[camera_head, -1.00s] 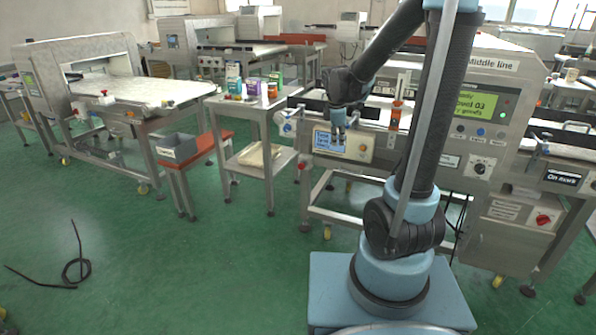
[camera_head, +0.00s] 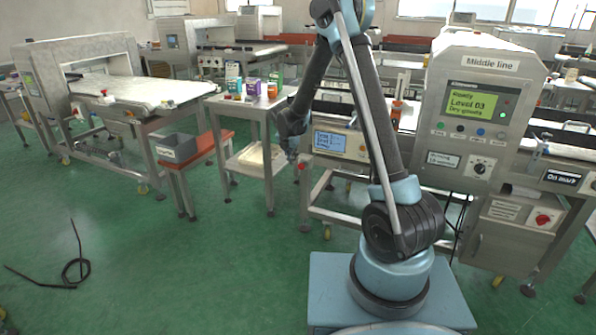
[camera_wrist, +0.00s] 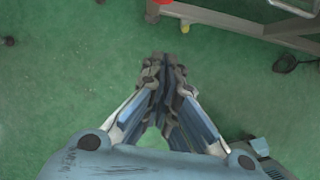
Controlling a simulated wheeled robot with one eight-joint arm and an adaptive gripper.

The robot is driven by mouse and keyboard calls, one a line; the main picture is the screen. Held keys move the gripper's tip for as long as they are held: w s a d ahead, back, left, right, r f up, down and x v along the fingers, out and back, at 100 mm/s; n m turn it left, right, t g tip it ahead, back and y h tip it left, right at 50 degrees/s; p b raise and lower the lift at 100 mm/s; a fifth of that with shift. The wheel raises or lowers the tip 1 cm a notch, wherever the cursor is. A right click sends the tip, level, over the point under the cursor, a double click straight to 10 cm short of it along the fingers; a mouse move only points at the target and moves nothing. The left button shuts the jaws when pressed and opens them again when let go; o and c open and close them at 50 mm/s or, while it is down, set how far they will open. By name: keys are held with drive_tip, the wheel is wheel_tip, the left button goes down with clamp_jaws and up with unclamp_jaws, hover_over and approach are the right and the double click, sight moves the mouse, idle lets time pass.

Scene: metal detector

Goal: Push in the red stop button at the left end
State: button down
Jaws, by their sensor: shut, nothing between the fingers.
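The red stop button (camera_head: 302,167) shows in the head view at the left end of the middle line's frame, below the small blue screen. My gripper (camera_head: 291,159) hangs just left of and slightly above it in that picture; I cannot tell the gap in depth. In the wrist view my gripper (camera_wrist: 163,62) points over the green floor with its fingers together and empty. A red piece (camera_wrist: 158,3) is cut by the top edge there, ahead of the fingertips and apart from them. It may be the button, but too little of it shows.
A cabinet (camera_head: 478,105) with a green screen stands at the right of the line. A side table (camera_head: 262,105) with small boxes and bottles stands close left of my gripper. A grey bin (camera_head: 178,146) sits on a red-topped bench. The floor at left is open, with a black cable (camera_head: 75,270).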

sight(302, 165)
drive_tip(key=shift+w+a+f, duration=0.3)
drive_tip(key=shift+a+f, duration=0.1)
drive_tip(key=shift+a, duration=0.1)
drive_tip(key=shift+f, duration=0.1)
drive_tip(key=w+d+f, duration=0.2)
drive_tip(key=w+f, duration=0.5)
drive_tip(key=f, duration=0.2)
drive_tip(key=shift+w+d, duration=0.15)
drive_tip(key=shift+d, duration=0.2)
idle(0.3)
